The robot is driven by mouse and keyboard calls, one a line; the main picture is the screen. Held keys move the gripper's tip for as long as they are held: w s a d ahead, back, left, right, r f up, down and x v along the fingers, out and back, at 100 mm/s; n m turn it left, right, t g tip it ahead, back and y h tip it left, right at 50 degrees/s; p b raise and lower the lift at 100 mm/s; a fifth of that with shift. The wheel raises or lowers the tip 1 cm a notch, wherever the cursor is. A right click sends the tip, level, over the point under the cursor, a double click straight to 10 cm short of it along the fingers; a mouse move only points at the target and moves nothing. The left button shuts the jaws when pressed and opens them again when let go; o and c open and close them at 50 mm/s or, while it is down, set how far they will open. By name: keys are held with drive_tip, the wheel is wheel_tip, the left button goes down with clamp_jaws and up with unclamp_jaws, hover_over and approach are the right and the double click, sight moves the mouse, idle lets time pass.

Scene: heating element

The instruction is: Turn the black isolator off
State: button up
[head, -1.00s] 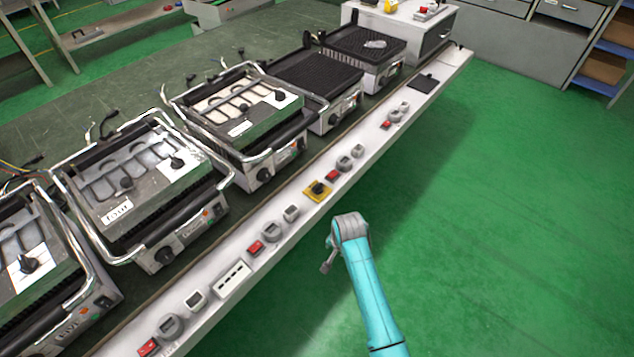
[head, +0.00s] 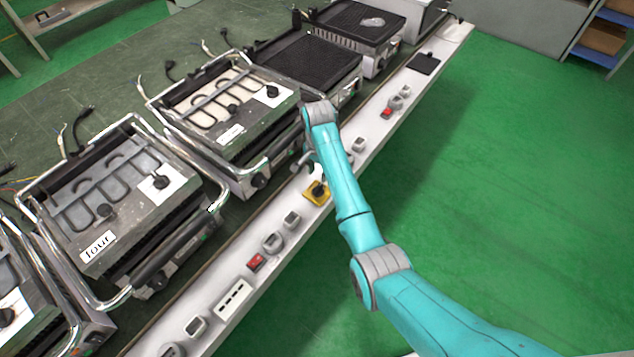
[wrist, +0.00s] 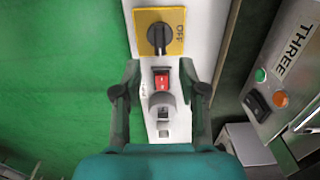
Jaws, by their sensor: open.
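The black isolator (wrist: 159,38) is a rotary knob on a yellow plate marked OFF, mounted on the white rail. Its handle looks roughly lengthwise along the rail in the wrist view. In the head view the isolator (head: 318,189) sits on the rail just below my wrist. My gripper (wrist: 160,72) is open and empty, its two fingers spread on either side of the rail. In the wrist view the knob lies ahead of the fingertips, not between them. In the head view the gripper is mostly hidden by my arm.
A red switch (wrist: 161,80) and a grey socket (wrist: 162,104) lie between my fingers. A grill labelled THREE (wrist: 285,70) stands to the right in the wrist view. Several grills, one labelled four (head: 98,246), line the bench behind the rail. Green floor (head: 530,190) in front is clear.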

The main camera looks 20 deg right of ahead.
sight(318, 187)
wheel_tip(318, 187, down, 8)
idle(0.4)
clamp_jaws()
